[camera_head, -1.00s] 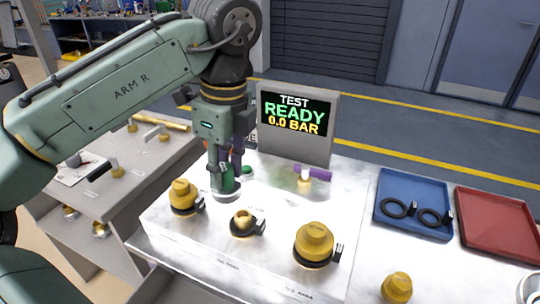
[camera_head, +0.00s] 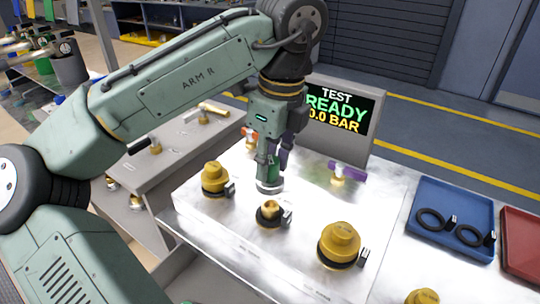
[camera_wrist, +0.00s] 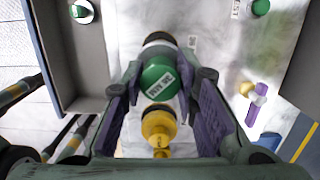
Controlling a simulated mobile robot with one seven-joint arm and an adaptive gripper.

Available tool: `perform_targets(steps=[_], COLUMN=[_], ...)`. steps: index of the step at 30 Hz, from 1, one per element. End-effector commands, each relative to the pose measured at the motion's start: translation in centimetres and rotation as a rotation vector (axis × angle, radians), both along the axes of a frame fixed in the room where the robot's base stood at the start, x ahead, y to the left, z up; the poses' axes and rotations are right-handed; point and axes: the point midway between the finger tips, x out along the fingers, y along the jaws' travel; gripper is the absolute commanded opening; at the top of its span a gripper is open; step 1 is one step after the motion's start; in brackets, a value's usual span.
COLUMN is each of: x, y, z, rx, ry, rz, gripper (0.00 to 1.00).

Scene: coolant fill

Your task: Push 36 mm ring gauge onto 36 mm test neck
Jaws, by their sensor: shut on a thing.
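My gripper (camera_head: 270,168) points down over the white bench block, its purple-padded fingers closed around a green-topped cylindrical piece (camera_wrist: 158,76). The green top carries a small white printed label, too blurred to read surely. The piece's grey lower end (camera_head: 270,187) shows under the fingers in the head view, low over or on the block. Whether a neck is under it is hidden. Brass necks stand on the block: one at left (camera_head: 215,177), a small one in front (camera_head: 269,212) and a large one at right (camera_head: 340,241), each with a black tagged ring at its foot. I cannot tell which is the 36 mm neck.
A blue tray (camera_head: 452,196) at right holds two black tagged rings. A red tray (camera_head: 522,250) is beside it. The test display (camera_head: 340,115) stands behind the block, with a purple-handled valve (camera_head: 345,173) in front. Part of the block's right side is bare.

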Motion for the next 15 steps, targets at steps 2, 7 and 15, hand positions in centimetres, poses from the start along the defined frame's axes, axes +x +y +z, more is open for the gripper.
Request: perform_targets(steps=[2, 7, 15], x=[0.0, 0.0, 0.0], y=[0.0, 0.0, 0.0], z=[-1.2, -2.7, -4.0], rx=[-0.001, 0.000, -0.001], ry=[0.001, 0.001, 0.001], rz=[-0.001, 0.000, 0.000], gripper=[0.00, 0.00, 0.00])
